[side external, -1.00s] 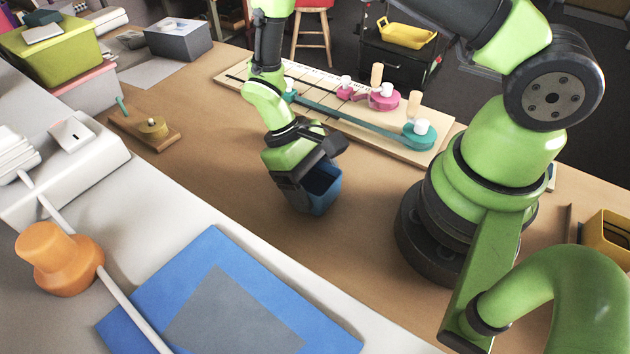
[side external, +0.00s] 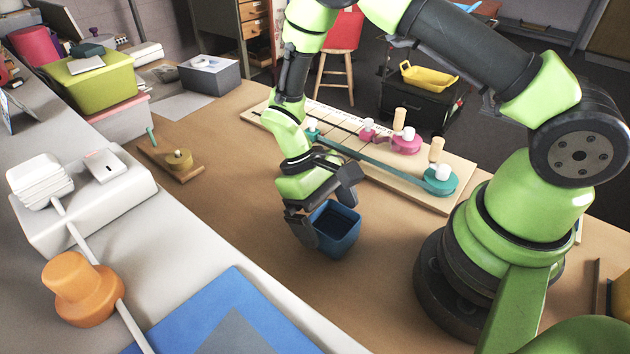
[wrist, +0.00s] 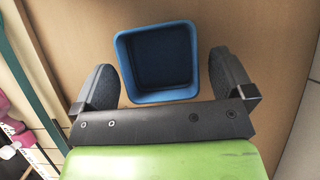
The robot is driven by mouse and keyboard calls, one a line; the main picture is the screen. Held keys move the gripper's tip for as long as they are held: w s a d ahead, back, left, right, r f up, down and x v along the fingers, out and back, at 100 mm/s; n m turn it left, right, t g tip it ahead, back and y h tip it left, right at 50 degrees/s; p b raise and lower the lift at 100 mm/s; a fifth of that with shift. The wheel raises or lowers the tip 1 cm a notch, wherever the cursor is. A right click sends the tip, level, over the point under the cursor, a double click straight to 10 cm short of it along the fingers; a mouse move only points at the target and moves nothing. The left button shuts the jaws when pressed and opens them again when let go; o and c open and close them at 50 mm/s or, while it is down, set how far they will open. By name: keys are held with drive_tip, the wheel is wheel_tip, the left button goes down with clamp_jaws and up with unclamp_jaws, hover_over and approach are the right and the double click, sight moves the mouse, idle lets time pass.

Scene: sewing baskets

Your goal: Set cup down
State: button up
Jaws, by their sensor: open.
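The cup is a blue, square-mouthed container (side external: 338,236) that looks upright on the brown tabletop (side external: 240,210). It appears empty. My gripper (side external: 324,206) is low at the cup, with one finger on its left side and the other behind its rim. The wrist view shows the cup (wrist: 155,97) between the two spread fingers of my gripper (wrist: 163,66). There is a clear gap at the right finger and a narrow one, if any, at the left finger. The jaws are open.
A pale board with teal and pink pulleys (side external: 440,180) lies behind the cup. A white counter with an orange knob (side external: 82,290) and blue mat (side external: 235,310) is in front. Brown table around the cup is clear.

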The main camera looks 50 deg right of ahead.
drive_tip(key=v, duration=1)
drive_tip(key=s+d+r+m+t+y, duration=0.1)
drive_tip(key=s+r+t, duration=0.15)
drive_tip(key=r, duration=0.45)
drive_tip(key=s+r+m+t, duration=0.1)
drive_tip(key=s+r+t, duration=0.1)
drive_tip(key=r+t, duration=0.35)
drive_tip(key=s+d+r+m+t+y, duration=0.1)
drive_tip(key=s+r+m+t, duration=0.1)
drive_tip(key=s+r+t, duration=0.3)
drive_tip(key=s+r, duration=0.2)
drive_tip(key=s, duration=0.2)
drive_tip(key=shift+s+d, duration=0.2)
drive_tip(key=shift+d, duration=0.2)
